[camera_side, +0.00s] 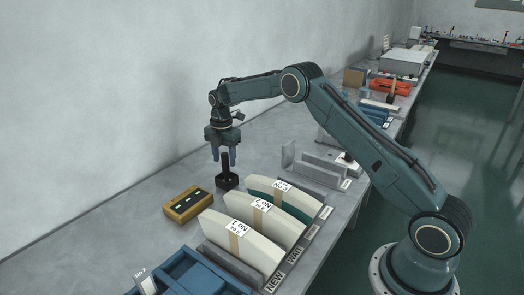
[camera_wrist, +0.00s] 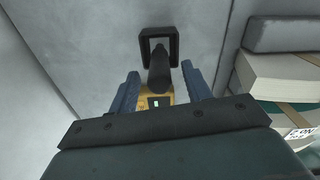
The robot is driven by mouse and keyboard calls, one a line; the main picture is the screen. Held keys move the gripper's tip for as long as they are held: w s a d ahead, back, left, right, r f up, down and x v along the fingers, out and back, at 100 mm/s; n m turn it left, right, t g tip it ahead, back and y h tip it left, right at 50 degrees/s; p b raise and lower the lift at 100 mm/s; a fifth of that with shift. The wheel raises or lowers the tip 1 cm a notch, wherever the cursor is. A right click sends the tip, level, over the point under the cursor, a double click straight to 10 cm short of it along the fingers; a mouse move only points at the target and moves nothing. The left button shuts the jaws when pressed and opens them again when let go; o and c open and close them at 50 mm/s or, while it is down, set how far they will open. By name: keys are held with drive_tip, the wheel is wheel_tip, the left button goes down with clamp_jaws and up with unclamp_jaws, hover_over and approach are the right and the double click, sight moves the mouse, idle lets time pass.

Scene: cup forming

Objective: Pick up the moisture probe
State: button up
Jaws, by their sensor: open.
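The dark thing that I take for the moisture probe (camera_side: 226,168) stands upright in a square black holder (camera_side: 227,182) on the grey table. In the wrist view the probe (camera_wrist: 159,68) rises from the square rim of the holder (camera_wrist: 144,44). My gripper (camera_side: 223,158) points straight down over it and is open. In the wrist view the probe's upper part shows between the two blue fingers of my gripper (camera_wrist: 160,72), with gaps on both sides. I cannot tell how far down the fingers reach along it.
A yellow box (camera_side: 188,204) with a small display lies just left of the holder. Several banded cream paper stacks (camera_side: 240,243) stand close at the front right. A blue tray (camera_side: 190,272) is at the near end. Bare table lies toward the wall.

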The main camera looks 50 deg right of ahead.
sight(226, 175)
drive_tip(key=shift+d+f, duration=0.1)
drive_tip(key=shift+f, duration=1.8)
clamp_jaws()
